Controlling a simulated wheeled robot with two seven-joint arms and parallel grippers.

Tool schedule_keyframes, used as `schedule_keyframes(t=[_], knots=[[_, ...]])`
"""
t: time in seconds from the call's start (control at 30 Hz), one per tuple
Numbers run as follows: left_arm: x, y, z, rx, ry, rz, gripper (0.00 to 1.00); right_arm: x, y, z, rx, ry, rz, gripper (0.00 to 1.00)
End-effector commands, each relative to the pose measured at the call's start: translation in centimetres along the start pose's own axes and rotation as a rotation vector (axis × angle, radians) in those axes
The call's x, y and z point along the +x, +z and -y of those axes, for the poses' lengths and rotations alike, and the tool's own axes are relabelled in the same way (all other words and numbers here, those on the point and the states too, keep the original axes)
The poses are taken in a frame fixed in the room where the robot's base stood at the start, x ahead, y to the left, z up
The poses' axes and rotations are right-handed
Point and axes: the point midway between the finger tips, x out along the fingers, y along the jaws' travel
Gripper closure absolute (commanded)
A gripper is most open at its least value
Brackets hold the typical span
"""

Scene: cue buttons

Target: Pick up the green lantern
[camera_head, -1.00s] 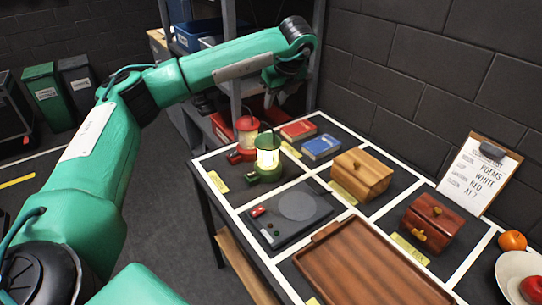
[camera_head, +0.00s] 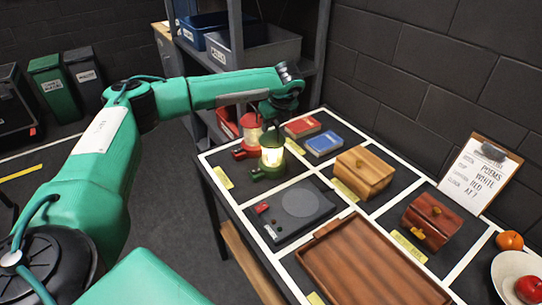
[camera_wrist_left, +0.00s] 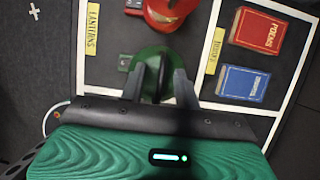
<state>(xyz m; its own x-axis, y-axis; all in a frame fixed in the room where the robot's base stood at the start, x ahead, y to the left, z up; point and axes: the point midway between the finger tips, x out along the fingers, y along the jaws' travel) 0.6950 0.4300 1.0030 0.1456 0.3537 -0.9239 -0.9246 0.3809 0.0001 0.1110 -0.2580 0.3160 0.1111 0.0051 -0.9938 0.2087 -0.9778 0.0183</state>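The green lantern (camera_head: 268,170), with a lit yellowish glass, stands upright on the table beside the red lantern (camera_head: 247,135). My left gripper (camera_head: 271,122) is directly above it, pointing down at its top. In the left wrist view the fingers (camera_wrist_left: 159,90) are apart, with the green lantern's dark handle and top (camera_wrist_left: 152,68) between them. I see no clear contact of the fingers with the lantern. The lower part of the lantern is partly hidden by the gripper in that view. My right gripper is not in view.
The red book (camera_head: 302,127) and blue book (camera_head: 324,143) lie right of the lanterns. A wooden box (camera_head: 364,171), a dark device (camera_head: 292,212) and a wooden tray (camera_head: 370,265) are nearer. A shelf (camera_head: 240,70) stands behind; a clipboard (camera_head: 480,172) leans at the right.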

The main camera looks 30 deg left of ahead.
Motion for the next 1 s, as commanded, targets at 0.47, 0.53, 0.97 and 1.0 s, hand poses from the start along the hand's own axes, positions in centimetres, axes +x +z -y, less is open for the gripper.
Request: schedule_keyframes(t=[0.47,0.53,0.97,1.0], knots=[[-0.04,-0.03,0.02,0.001,0.0,0.0,1.0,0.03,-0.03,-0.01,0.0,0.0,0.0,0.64],[-0.05,-0.02,0.02,0.0,0.0,0.0,1.0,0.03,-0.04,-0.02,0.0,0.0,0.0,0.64],[-0.08,-0.02,0.03,0.0,-0.001,0.0,1.0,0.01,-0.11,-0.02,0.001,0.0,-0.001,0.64],[-0.08,-0.02,0.03,0.0,-0.001,0.0,1.0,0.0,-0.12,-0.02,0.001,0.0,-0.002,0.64]])
